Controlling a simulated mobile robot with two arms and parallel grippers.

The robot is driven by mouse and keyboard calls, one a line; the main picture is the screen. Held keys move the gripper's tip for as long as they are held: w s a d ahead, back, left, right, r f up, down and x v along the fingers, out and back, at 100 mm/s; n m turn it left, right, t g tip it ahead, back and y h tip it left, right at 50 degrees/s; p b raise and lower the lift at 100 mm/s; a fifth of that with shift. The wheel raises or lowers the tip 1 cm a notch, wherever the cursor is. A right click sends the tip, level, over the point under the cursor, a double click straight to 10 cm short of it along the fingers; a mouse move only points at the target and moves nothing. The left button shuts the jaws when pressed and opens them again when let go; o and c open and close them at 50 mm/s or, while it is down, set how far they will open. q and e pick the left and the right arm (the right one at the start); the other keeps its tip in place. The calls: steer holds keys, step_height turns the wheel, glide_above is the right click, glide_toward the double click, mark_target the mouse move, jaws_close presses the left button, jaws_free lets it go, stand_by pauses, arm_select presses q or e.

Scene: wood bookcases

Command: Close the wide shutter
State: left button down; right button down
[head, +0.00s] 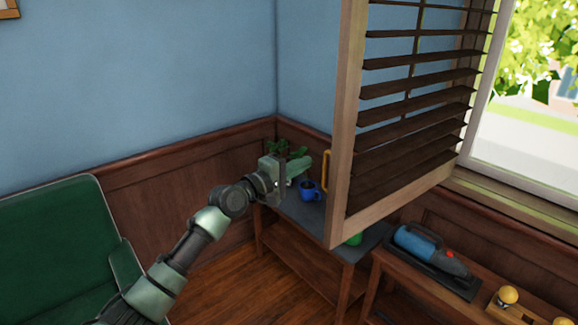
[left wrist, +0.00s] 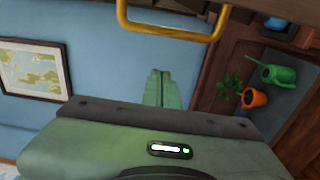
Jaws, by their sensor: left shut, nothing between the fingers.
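The wide shutter (head: 340,130) is a wooden frame with dark slats. It stands open, swung out from the window into the room. A yellow handle (head: 326,171) sits on its left side. In the left wrist view the handle (left wrist: 170,34) crosses the top below the shutter's wooden edge (left wrist: 240,10). My left gripper (head: 303,166) is just left of the handle and appears apart from it. Its fingers (left wrist: 161,88) are shut and empty. My right gripper is not in view.
Below the shutter stands a dark side table (head: 300,213) with a blue mug (head: 309,191) and a plant (head: 290,152). A low table at right holds a blue handheld appliance (head: 430,249). A green chair (head: 60,240) stands at left. Open floor lies between.

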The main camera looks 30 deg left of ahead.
arm_select(q)
steer(key=d+p, duration=0.1)
steer(key=d, duration=0.1)
steer(key=s+d+p, duration=0.1)
steer(key=p, duration=0.1)
steer(key=shift+d, duration=0.4)
steer(key=shift+w, duration=0.1)
steer(key=shift+d, duration=0.1)
